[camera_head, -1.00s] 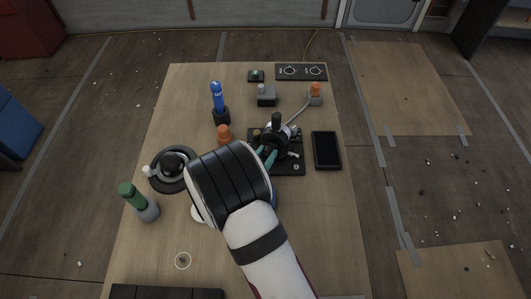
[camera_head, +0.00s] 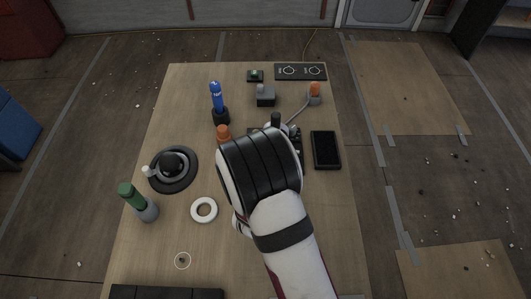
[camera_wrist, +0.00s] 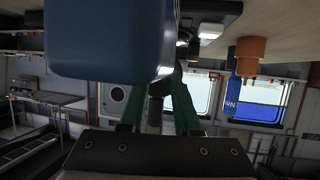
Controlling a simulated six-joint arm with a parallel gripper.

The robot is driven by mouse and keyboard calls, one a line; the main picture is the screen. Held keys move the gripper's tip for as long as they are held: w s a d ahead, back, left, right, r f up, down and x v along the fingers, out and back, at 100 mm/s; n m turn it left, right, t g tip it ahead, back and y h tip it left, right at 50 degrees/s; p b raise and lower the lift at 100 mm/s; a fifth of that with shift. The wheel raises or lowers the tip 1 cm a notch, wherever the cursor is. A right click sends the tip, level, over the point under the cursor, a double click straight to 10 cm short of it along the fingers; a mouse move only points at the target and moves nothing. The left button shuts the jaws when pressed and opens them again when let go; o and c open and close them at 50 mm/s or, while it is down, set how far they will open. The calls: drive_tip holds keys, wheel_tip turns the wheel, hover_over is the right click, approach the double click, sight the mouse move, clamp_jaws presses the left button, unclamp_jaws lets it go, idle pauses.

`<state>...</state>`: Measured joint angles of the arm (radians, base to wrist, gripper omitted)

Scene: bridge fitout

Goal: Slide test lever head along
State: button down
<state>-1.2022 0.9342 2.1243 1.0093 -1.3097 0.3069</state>
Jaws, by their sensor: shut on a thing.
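The test lever stands on a black base plate near the middle of the table, mostly hidden behind my arm in the head view. A dark upright knob (camera_head: 276,119) shows just past my wrist. In the wrist view, the green fingers of my gripper (camera_wrist: 158,88) are closed around a dark cylinder, the lever head (camera_wrist: 155,108). A large blue body covers part of the left finger there. The fingertips are hidden in the head view, so the lever's exact position along the plate cannot be told.
A black tablet-like slab (camera_head: 326,150) lies right of the plate. An orange-topped part (camera_head: 314,92), a grey block (camera_head: 265,96) and a blue bottle-like thing (camera_head: 217,98) stand behind. A black round dial (camera_head: 173,168), green-capped bottle (camera_head: 137,200) and white ring (camera_head: 204,210) are left.

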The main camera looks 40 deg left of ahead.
drive_tip(key=shift+w+d+n+g+y, duration=0.3)
drive_tip(key=shift+n+g+y, duration=0.1)
drive_tip(key=shift+n+y, duration=0.2)
drive_tip(key=shift+w+d+n+g+y, duration=0.25)
drive_tip(key=shift+n+g+y, duration=0.15)
drive_tip(key=shift+n+y, duration=0.15)
drive_tip(key=c, duration=0.6)
unclamp_jaws()
drive_tip(key=v, duration=0.7)
drive_tip(key=shift+s+d, duration=0.2)
drive_tip(key=shift+s, duration=0.05)
drive_tip(key=shift+w+r, duration=0.15)
